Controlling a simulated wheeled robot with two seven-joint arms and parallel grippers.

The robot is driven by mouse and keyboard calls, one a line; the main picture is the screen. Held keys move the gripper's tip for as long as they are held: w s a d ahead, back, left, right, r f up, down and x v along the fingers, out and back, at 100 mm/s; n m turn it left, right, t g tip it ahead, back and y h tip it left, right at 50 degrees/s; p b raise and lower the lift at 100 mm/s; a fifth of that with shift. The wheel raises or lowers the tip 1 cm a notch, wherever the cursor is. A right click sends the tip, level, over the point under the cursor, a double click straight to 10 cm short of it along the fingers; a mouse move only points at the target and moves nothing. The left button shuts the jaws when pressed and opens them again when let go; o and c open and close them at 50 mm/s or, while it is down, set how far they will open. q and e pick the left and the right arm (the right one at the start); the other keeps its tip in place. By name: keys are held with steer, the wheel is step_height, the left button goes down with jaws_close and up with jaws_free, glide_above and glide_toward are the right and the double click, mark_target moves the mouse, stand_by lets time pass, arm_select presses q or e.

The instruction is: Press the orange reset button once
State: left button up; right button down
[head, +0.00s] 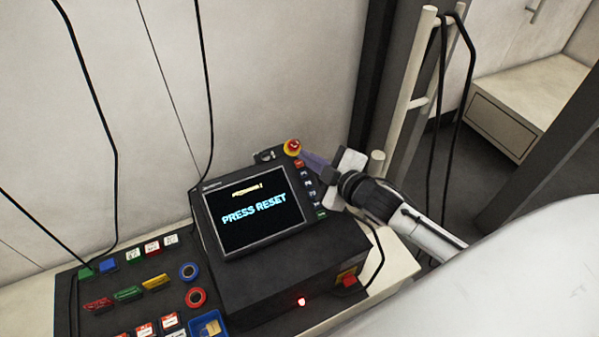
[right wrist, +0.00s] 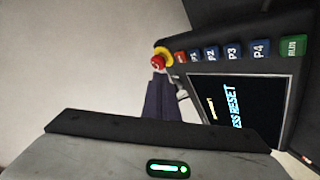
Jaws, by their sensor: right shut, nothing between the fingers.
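A control panel with a screen (head: 252,209) reading "PRESS RESET" stands on the bench. A column of keys runs along its right side; the top one is a small orange-red button (head: 298,163), also seen in the right wrist view (right wrist: 180,57) beside the blue P keys. A red mushroom button on a yellow base (head: 293,146) sits just above it; it also shows in the right wrist view (right wrist: 159,61). My right gripper (head: 306,157) is shut and empty, its tips close to both buttons. I cannot tell whether they touch. My left gripper is out of view.
A green RUN key (head: 321,214) ends the key column. A red lamp (head: 301,301) glows on the box front. A pale post (head: 409,95) with hanging cables stands behind my right arm.

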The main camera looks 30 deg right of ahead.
mark_target(299, 164)
steer(key=shift+w+f+b, duration=0.15)
steer(key=shift+w+f, duration=0.1)
steer(key=shift+f, duration=0.25)
steer(key=shift+w+f+b, duration=0.15)
steer(key=shift+w+f, duration=0.05)
steer(key=shift+f, duration=0.25)
steer(key=shift+w+f, duration=0.2)
steer(key=shift+f, duration=0.05)
steer(key=shift+f, duration=0.1)
stand_by(1.1)
steer(key=shift+w+f, duration=0.2)
steer(key=shift+f, duration=0.05)
steer(key=shift+w+f+b, duration=0.2)
steer(key=shift+f+b, duration=0.25)
steer(key=shift+b, duration=0.05)
stand_by(0.6)
steer(key=shift+r, duration=0.1)
stand_by(0.3)
steer(key=shift+s+r+p, duration=0.4)
steer(key=shift+r+p, duration=0.3)
steer(key=shift+p, duration=0.4)
